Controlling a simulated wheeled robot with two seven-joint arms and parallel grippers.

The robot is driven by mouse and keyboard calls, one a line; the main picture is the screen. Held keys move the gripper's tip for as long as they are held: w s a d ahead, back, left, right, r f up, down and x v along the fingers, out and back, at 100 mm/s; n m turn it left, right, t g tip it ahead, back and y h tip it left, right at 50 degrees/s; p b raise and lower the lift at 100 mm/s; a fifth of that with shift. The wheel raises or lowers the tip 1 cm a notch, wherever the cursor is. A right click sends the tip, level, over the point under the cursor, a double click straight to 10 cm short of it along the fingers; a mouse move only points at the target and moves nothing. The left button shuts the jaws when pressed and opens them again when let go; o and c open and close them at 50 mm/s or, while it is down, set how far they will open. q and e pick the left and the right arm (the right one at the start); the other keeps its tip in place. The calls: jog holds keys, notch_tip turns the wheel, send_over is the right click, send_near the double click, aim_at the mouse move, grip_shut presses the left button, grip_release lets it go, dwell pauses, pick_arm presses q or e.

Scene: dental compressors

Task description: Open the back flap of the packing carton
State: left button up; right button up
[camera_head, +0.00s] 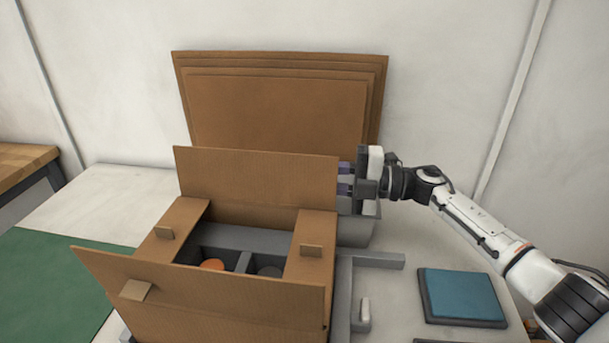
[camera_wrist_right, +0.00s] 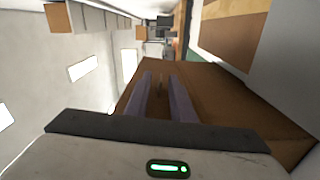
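The packing carton (camera_head: 215,312) stands on the pale table with its top open at the middle. Its back flap (camera_head: 257,178) stands raised, nearly upright. The front flap (camera_head: 200,290) is also up, leaning toward the viewer. The left side flap (camera_head: 178,228) and right side flap (camera_head: 312,240) lie roughly flat, with small tabs. My right gripper (camera_head: 343,178) is at the back flap's right edge, its purple fingers apart and their tips partly hidden behind the flap. In the right wrist view the fingers (camera_wrist_right: 162,95) show a gap with brown cardboard beyond. My left gripper is out of view.
Inside the carton, grey dividers (camera_head: 242,262) separate an orange item (camera_head: 213,265) and a dark one (camera_head: 269,271). Large brown boards (camera_head: 280,110) lean on the wall behind. A grey bin (camera_head: 357,232) and blue pad (camera_head: 462,294) are to the right; a green mat (camera_head: 50,285) is left.

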jog(key=b+v, duration=0.2)
jog(key=v, duration=0.8)
jog(key=shift+d, duration=0.15)
jog(key=shift+s, duration=0.2)
